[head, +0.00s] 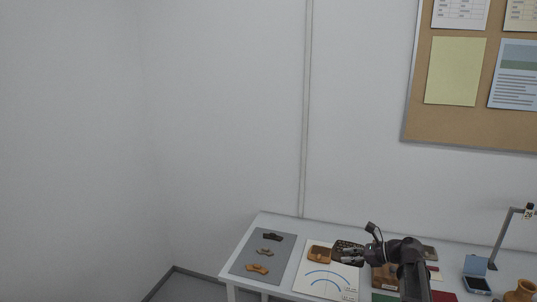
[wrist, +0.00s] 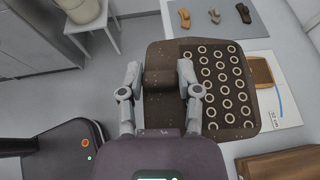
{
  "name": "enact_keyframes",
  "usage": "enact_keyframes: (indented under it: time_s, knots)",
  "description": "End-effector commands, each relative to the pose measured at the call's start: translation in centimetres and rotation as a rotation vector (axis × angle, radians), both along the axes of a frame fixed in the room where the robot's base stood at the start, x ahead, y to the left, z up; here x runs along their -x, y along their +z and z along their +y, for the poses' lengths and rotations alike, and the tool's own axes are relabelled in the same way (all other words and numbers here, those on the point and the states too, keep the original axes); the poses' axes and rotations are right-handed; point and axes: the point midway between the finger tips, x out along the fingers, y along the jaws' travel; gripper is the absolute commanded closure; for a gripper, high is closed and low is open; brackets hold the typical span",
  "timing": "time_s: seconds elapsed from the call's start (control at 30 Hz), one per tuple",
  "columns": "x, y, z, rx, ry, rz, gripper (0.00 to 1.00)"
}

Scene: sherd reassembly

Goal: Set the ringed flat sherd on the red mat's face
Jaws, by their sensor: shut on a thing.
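The ringed flat sherd (wrist: 222,85) is a dark brown plate with rows of pale rings, and a plain brown strip at its left end. My gripper (wrist: 160,76) is shut on that plain end in the wrist view, one finger on each side. The sherd is held above the worktable. In the head view the sherd (head: 347,247) shows small beside my gripper (head: 352,256), over the white sheet. The red mat (head: 443,296) shows in part at the bottom edge of the head view, right of my arm, which hides some of that area.
A grey mat (head: 250,256) with three sherds lies at the table's left. The white sheet (head: 312,270) has blue arcs and a tan sherd (head: 319,254).

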Motion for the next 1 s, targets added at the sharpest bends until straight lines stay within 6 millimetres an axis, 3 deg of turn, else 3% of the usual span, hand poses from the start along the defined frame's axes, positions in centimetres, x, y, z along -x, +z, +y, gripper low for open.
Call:
enact_keyframes:
  time_s: [0.27, 0.47, 1.0]
  knots:
    - [0.0, -0.2, 0.0, 0.000, -0.002, 0.000, 1.00]
    - [0.0, -1.5, 0.1, 0.000, -0.015, 0.000, 1.00]
    - [-0.4, -8.7, 0.4, 0.004, -0.112, 0.001, 1.00]
